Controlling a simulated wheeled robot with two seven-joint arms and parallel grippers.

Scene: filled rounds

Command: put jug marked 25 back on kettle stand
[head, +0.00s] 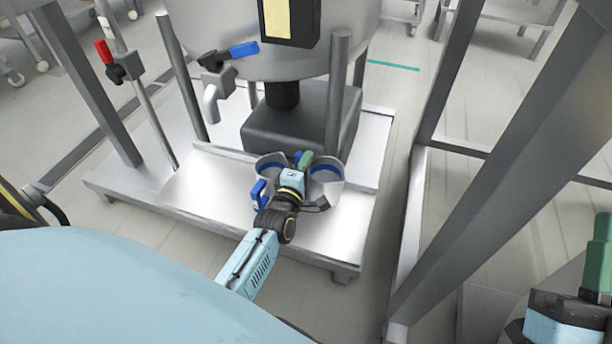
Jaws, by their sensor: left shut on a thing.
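The kettle stand (215,196) is a low, shiny metal platform under the big kettle. Two grey jugs with blue inside the rim are at its front part, a left jug (270,161) and a right jug (328,187). No number can be read on either. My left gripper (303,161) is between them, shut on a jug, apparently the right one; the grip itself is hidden. I cannot tell whether that jug touches the stand. A blue handle (258,193) shows beside the left jug. My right gripper (597,262) is partly in view at the lower right, its jaw opening unclear.
The steel kettle (270,45) has a tap with a blue lever (244,49) above the stand. Grey posts (338,90) rise close behind the jugs. A red-handled valve (104,52) is on a pipe at left. A large slanted beam (490,180) stands at right.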

